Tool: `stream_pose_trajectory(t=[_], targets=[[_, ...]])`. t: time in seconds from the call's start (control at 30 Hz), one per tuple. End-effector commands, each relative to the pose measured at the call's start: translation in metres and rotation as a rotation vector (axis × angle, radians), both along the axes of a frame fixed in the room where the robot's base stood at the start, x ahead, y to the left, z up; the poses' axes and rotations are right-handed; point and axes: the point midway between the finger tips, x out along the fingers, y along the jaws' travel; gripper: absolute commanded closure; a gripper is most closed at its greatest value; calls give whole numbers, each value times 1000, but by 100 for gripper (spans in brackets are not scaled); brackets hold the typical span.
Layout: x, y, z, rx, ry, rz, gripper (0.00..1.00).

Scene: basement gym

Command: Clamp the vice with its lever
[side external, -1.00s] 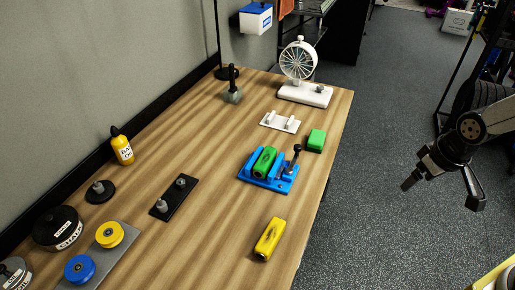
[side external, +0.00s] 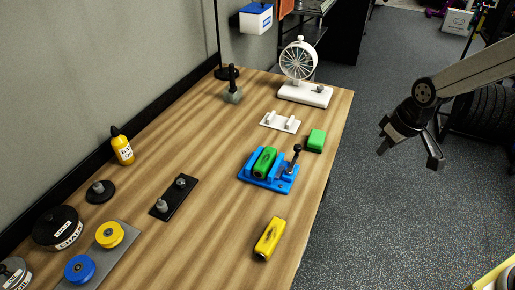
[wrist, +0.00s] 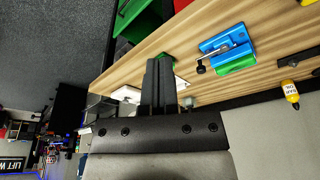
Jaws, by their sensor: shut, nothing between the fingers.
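The blue vice (side external: 281,186) sits on the wooden bench near its right edge. A green block (side external: 264,162) lies in the vice between its blue walls. The lever (side external: 294,158) with its black knob stands up at the right end of the vice. In the wrist view the vice (wrist: 215,44), the lever's knob (wrist: 201,69) and the green block (wrist: 236,65) show at upper right. My gripper (side external: 382,147) is shut and empty, off the bench over the floor, well to the right of the vice. Its fingers (wrist: 158,84) show together in the wrist view.
A loose green block (side external: 316,140) lies behind the vice, and a yellow block (side external: 268,240) lies in front. A white pegged plate (side external: 280,121) and a white wheel stand (side external: 304,95) are farther back. A black plate with pegs (side external: 173,200) lies left. Open floor separates my gripper from the bench.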

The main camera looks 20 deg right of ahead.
Motion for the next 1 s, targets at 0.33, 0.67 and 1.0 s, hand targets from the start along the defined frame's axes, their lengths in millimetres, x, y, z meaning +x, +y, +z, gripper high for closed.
stream_pose_trajectory(t=[0.33, 0.67, 1.0], targets=[[75, 33, 5, 6, -20, 140, 100], [137, 69, 4, 17, -44, 273, 100], [187, 109, -1, 29, -69, 410, 100]])
